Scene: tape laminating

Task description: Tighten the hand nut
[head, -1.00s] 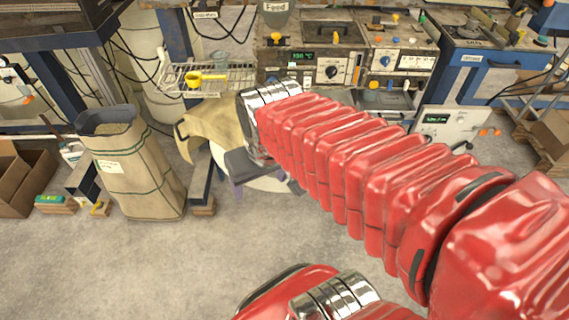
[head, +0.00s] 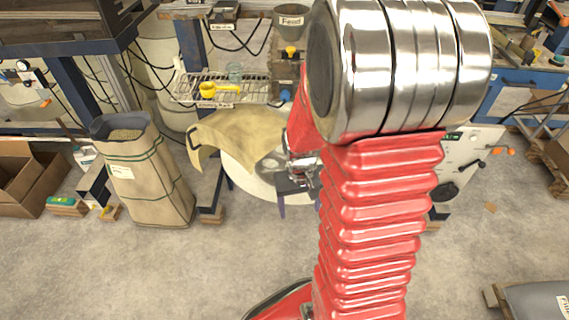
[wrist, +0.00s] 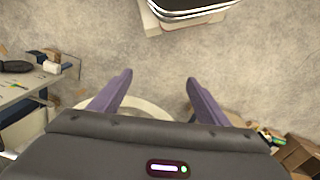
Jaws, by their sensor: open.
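I cannot make out the hand nut in either view. My gripper (head: 297,208) points down in the head view, in front of a white round disc (head: 243,178), with my red arm covering much of the machine behind. In the wrist view my gripper (wrist: 158,78) shows two purple fingers spread wide apart, with only bare floor between their tips. A pale ring (wrist: 150,108) shows behind the fingers, partly hidden by the gripper body.
A beige sheet (head: 240,138) hangs over the disc. A sack (head: 150,180) and cardboard boxes (head: 25,185) stand left. A wire rack (head: 190,85) holds a yellow cup (head: 208,90). A grey object (head: 540,300) lies lower right. Floor in front is clear.

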